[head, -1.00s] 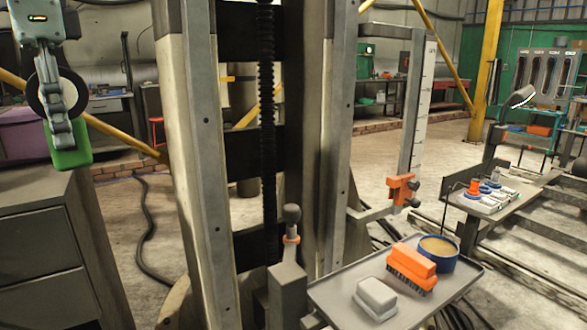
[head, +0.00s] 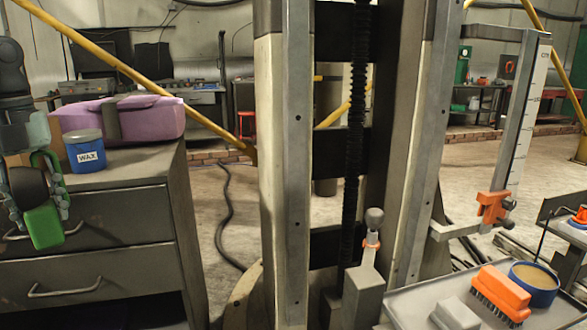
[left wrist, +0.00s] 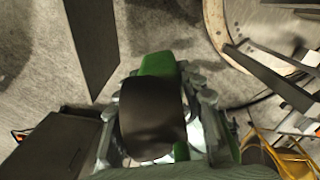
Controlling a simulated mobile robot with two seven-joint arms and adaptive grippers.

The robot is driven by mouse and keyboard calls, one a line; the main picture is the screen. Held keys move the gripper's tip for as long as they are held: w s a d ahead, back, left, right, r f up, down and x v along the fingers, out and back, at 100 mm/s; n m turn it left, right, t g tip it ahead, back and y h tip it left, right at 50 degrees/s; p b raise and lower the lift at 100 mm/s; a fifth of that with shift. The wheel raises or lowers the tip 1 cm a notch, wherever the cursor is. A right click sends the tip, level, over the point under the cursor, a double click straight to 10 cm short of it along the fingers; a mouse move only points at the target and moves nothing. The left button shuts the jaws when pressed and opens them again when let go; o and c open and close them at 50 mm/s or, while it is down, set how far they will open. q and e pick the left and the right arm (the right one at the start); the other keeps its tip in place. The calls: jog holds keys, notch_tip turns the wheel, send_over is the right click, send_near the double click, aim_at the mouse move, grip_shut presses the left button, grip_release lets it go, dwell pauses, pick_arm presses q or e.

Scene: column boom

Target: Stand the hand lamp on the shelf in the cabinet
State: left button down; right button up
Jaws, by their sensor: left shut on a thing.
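The hand lamp (head: 43,226) is green with a black part and hangs at the left edge of the head view. My left gripper (head: 36,188) is shut on it and holds it in the air before the drawer cabinet. In the left wrist view the lamp's black part (left wrist: 152,115) sits between the fingers, with its green end beyond. The grey cabinet (head: 120,210) stands at the left with two drawers. A dark opening shows below them; its inside and any shelf are too dark to make out. My right gripper is out of view.
A blue wax tin (head: 86,155) and a purple case (head: 140,117) stand on the cabinet top. The tall column (head: 298,170) stands right of the cabinet. A grey tray (head: 412,305) with an orange brush (head: 500,292) is at lower right. Floor with a cable lies between cabinet and column.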

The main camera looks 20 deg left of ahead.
pick_arm(q)
jog(key=w+d+f+m, duration=0.1)
jog(key=d+f+m, duration=0.4)
jog(key=f+m, duration=0.45)
jog(key=w+d+f+m, duration=0.1)
jog(key=d+f+m, duration=0.4)
jog(key=f+m, duration=0.5)
jog(key=w+d+m, duration=0.3)
jog(key=d+m, duration=0.9)
jog(key=m, duration=0.1)
jog(key=w+d+m, duration=0.4)
jog(key=d+m, duration=0.8)
jog(key=m, duration=0.2)
jog(key=shift+d+f, duration=0.15)
jog(key=shift+f, duration=0.05)
